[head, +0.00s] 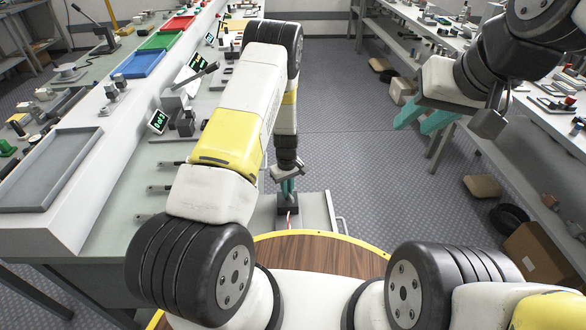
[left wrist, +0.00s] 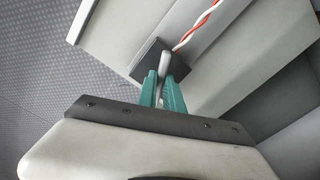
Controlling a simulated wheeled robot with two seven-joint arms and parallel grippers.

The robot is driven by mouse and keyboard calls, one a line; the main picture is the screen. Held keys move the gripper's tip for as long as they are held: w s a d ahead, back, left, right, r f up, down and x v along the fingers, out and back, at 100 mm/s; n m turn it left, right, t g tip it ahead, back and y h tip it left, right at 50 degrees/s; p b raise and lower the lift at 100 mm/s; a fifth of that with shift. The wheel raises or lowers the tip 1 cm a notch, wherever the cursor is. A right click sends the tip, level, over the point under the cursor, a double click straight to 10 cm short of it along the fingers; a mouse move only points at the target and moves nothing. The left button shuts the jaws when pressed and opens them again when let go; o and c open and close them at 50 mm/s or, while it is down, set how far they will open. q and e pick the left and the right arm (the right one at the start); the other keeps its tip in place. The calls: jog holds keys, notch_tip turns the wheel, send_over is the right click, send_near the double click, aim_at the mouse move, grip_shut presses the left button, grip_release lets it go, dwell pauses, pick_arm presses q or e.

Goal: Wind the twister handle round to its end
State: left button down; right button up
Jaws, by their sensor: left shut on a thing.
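The twister is a dark square block (left wrist: 150,58) with a light grey upright handle (left wrist: 165,62) in the left wrist view. My left gripper (left wrist: 164,84) has its teal fingers on either side of the handle and is shut on it. A red and white twisted wire (left wrist: 200,28) runs from the block. In the head view my left gripper (head: 288,187) points down at the dark block (head: 289,205) near the bench's right edge, and its fingers hide the handle. My right gripper (head: 416,121) is open and empty, raised over the aisle at the right.
The left bench carries a grey tray (head: 42,170), blue (head: 138,64), green (head: 160,41) and red (head: 178,23) bins, and a small display (head: 157,121). A right-hand bench holds assorted parts. A cardboard box (head: 545,255) stands on the floor.

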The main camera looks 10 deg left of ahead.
pick_arm(q)
jog(key=m, duration=0.4)
jog(key=shift+m, duration=0.3)
jog(key=m, duration=0.4)
jog(key=shift+m, duration=0.3)
jog(key=m, duration=0.4)
jog(key=shift+w+m, duration=0.1)
jog(key=shift+m, duration=0.2)
jog(key=m, duration=0.3)
jog(key=shift+m, duration=0.3)
jog(key=m, duration=0.3)
jog(key=shift+m, duration=0.3)
jog(key=m, duration=0.4)
jog(key=shift+m, duration=0.3)
jog(key=m, duration=0.4)
jog(key=shift+m, duration=2.1)
